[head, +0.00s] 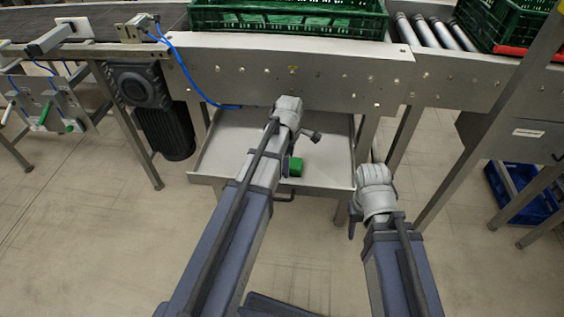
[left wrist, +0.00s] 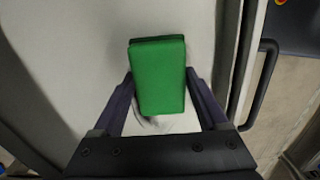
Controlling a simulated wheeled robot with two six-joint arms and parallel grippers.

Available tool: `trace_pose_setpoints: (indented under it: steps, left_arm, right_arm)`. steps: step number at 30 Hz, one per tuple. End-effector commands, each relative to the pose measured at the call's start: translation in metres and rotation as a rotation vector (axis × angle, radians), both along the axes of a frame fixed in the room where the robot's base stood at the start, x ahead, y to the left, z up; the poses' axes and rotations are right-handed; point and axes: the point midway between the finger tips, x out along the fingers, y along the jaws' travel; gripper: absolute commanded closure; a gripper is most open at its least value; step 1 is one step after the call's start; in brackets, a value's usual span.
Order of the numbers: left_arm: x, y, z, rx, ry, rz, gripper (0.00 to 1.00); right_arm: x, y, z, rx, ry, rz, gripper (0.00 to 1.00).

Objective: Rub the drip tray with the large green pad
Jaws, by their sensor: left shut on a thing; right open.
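The drip tray (head: 228,150) is a shallow grey metal tray under the conveyor, with a dark handle (head: 284,198) at its front. My left gripper (left wrist: 160,88) is shut on the green pad (left wrist: 160,72), with one finger on each side of it. In the head view the pad (head: 296,167) shows low over the tray's right front part, partly behind my arm. I cannot tell whether it touches the tray floor. A dark grey mark shows by the pad's lower end in the left wrist view. My right gripper (head: 353,225) is open, right of the tray, its fingers mostly hidden.
Green crates (head: 290,22) stand on the conveyor above the tray. A black motor (head: 168,125) hangs left of it, and a blue air hose (head: 190,82) runs along the frame. A blue crate (head: 520,190) sits on the floor at right. The front floor is clear.

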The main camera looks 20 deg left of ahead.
Motion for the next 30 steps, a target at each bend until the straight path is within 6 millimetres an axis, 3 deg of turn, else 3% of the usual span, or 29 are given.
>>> trace_pose_setpoints:
  steps: [5,16,30]
  left_arm:
    - [0.002,-0.011,0.001,0.001,0.000,0.000,0.68]
    - [0.002,-0.009,-0.002,0.002,0.000,0.002,0.68]
    - [-0.005,0.024,0.000,0.005,0.001,0.004,0.68]
  right_arm:
    - [0.000,0.000,0.001,0.000,0.000,0.000,0.50]
    - [0.000,0.000,-0.002,0.000,0.000,0.000,0.50]
    - [0.000,0.000,0.000,0.000,0.000,0.000,0.50]
